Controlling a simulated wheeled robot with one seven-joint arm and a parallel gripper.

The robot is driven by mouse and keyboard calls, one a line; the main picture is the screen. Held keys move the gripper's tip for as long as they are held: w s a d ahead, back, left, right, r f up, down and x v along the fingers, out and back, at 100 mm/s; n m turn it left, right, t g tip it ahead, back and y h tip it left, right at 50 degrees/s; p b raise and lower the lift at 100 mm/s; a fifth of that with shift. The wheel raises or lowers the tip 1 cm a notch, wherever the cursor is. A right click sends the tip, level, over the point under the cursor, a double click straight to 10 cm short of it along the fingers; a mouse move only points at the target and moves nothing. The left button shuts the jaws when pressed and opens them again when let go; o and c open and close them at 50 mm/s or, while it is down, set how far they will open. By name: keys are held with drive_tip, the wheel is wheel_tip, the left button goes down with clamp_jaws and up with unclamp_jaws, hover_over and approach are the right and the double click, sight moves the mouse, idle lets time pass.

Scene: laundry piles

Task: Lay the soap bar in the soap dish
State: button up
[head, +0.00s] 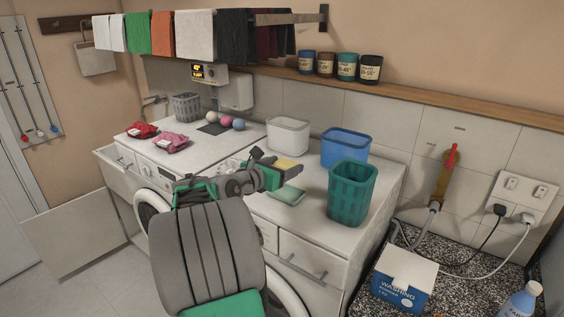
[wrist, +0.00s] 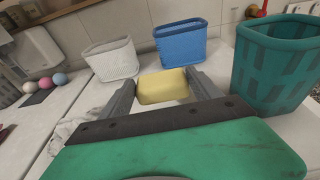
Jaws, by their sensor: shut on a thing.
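The yellow soap bar (wrist: 163,87) is between the two fingers of my gripper (wrist: 161,92) in the wrist view. My gripper is shut on it and holds it above the washing machine top. In the head view the soap bar (head: 285,164) shows at the end of my gripper (head: 281,168), partly hidden by it. The pale green soap dish (head: 287,196) lies on the white top, just in front of and below my gripper, left of the green basket. The dish is not visible in the wrist view.
A green basket (head: 350,194), a blue bin (head: 345,147) and a white bin (head: 288,136) stand close around my gripper. Red cloths (head: 170,143), several balls and a grey basket (head: 187,107) lie further left. A washing box (head: 403,279) stands at the lower right.

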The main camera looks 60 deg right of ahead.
sight(281, 199)
drive_tip(key=shift+f+b, duration=0.3)
drive_tip(key=shift+f, duration=1.55)
wheel_tip(281, 199, down, 4)
drive_tip(key=b, duration=0.3)
drive_tip(key=shift+w+r, duration=0.1)
drive_tip(key=shift+r, duration=0.1)
drive_tip(key=shift+r, duration=0.1)
drive_tip(key=o, duration=1.5)
drive_tip(key=shift+a, duration=0.15)
drive_tip(key=shift+w+a, duration=0.1)
drive_tip(key=shift+a, duration=0.25)
drive_tip(key=b+v, duration=0.1)
drive_tip(key=v, duration=0.6)
drive_tip(key=shift+b, duration=0.4)
